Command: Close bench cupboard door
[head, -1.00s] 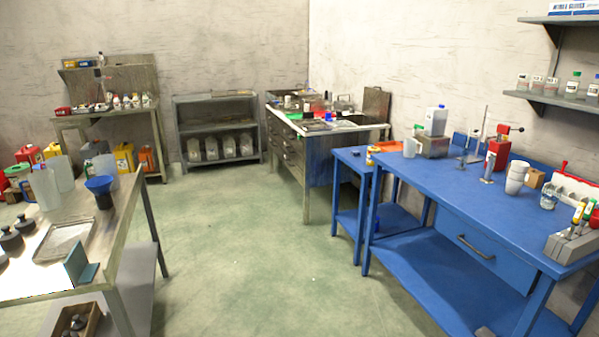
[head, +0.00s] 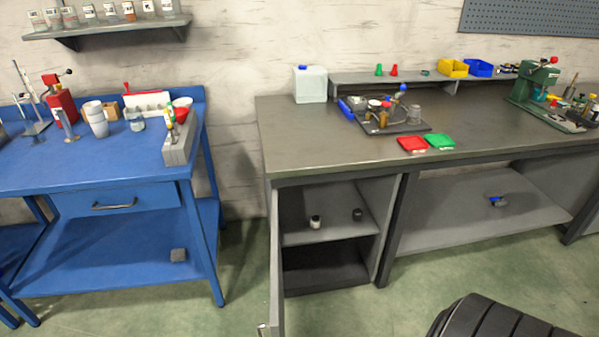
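The bench cupboard door (head: 275,262) stands open under the left end of the grey bench (head: 330,135). It is hinged at the cupboard's left side and swung out toward me, seen nearly edge-on. A handle (head: 262,329) shows low at its free edge, by the bottom of the picture. The open cupboard (head: 330,238) has a shelf with two small items, one white-topped (head: 316,222) and one dark (head: 357,215). Neither of my grippers is in view.
A blue bench (head: 90,165) with a drawer stands to the left, with a gap of floor between the benches. Green floor (head: 370,310) in front of the cupboard is clear. A black ribbed object (head: 485,318) is at the bottom right.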

